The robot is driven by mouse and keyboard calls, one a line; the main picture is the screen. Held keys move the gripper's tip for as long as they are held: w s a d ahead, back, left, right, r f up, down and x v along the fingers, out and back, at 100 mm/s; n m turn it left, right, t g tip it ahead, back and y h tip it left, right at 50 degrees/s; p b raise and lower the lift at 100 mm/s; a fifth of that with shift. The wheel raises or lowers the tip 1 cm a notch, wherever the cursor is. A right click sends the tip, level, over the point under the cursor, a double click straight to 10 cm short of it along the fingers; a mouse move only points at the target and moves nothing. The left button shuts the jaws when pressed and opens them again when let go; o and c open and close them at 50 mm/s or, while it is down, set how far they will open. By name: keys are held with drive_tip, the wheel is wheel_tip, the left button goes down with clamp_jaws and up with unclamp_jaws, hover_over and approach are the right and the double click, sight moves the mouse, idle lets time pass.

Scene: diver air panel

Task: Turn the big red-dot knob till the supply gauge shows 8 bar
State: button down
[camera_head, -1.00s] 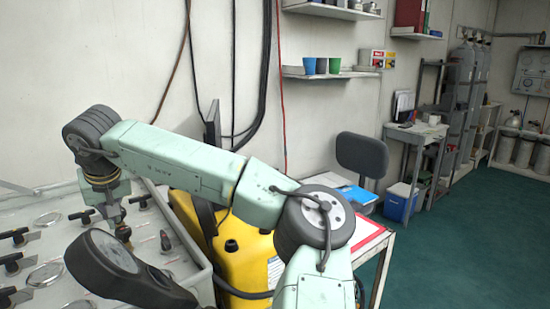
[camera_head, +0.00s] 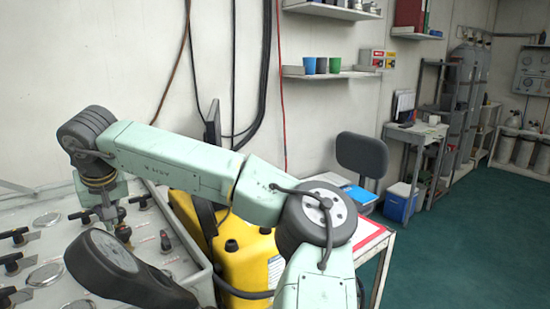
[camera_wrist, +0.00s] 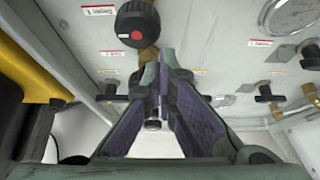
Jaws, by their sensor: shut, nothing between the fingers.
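The big dark knob with a red dot (camera_wrist: 137,24) shows at the top of the wrist view, on the pale panel, with brass fittings beside it. My gripper (camera_wrist: 160,66) is shut and empty. Its fingertips are just below and right of the knob in that view; I cannot tell whether they touch it. A round gauge (camera_wrist: 288,14) is partly in view at the upper right, its reading too small to make out. In the head view my arm reaches over the panel (camera_head: 70,215), and the fingertips are not clear there.
Several smaller black-handled valves, one of them a valve at the left (camera_head: 18,236), and gauges crowd the panel. A yellow case (camera_head: 245,262) stands just right of it. Black hoses (camera_head: 252,75) hang on the wall behind. The green floor (camera_head: 450,240) at the right is clear.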

wheel_tip(320, 180, up, 6)
idle(0.5)
